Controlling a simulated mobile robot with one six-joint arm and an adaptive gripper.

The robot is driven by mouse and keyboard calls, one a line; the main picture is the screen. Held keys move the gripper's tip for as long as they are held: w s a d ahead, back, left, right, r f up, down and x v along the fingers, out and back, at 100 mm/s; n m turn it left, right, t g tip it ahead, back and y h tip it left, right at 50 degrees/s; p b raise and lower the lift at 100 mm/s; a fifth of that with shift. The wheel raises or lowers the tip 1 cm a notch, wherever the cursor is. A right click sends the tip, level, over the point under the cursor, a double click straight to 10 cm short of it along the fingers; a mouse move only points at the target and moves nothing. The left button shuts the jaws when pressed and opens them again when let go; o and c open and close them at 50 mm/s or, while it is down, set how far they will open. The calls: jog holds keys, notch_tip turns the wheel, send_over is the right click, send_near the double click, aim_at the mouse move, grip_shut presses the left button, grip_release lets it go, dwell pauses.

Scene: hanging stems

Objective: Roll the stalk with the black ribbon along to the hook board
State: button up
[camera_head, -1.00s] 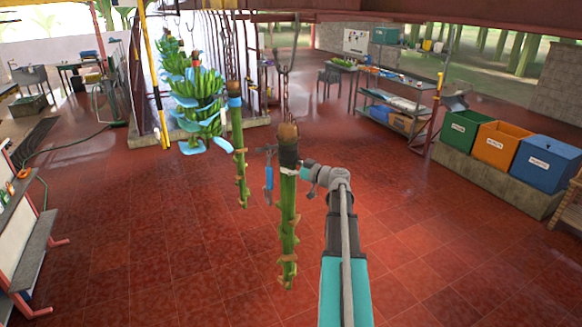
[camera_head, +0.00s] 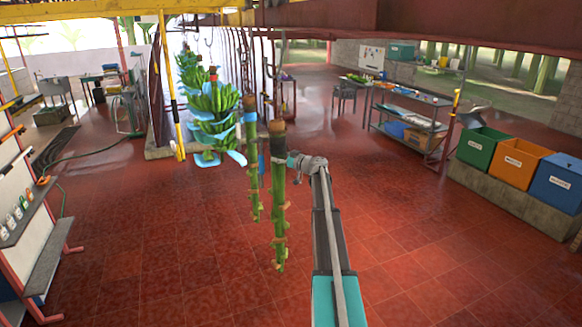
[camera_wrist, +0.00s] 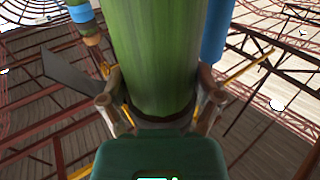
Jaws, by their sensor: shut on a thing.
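The stalk with the black ribbon (camera_head: 279,210) hangs upright from overhead, a green stem with brown stubs. Its dark band is near the top, beside my gripper (camera_head: 292,160). In the wrist view my gripper (camera_wrist: 160,108) is shut around the green stalk (camera_wrist: 155,55), one finger on each side. A second stalk with a blue ribbon (camera_head: 250,118) hangs just left of and behind it; its blue band also shows in the wrist view (camera_wrist: 82,13). I cannot tell which board is the hook board; a white board (camera_head: 370,57) is on the far wall.
A blue-handled tool (camera_wrist: 217,30) is close beside the held stalk. Banana bunches with blue sheets (camera_head: 214,120) hang at the left back. A yellow post (camera_head: 170,90) stands beside them. Green, orange and blue bins (camera_head: 515,163) stand at right. The red floor is clear in front.

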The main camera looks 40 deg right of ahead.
jog(key=w+d, duration=0.1)
jog(key=w, duration=0.5)
jog(key=shift+w+d, duration=0.2)
jog(key=o, duration=1.1)
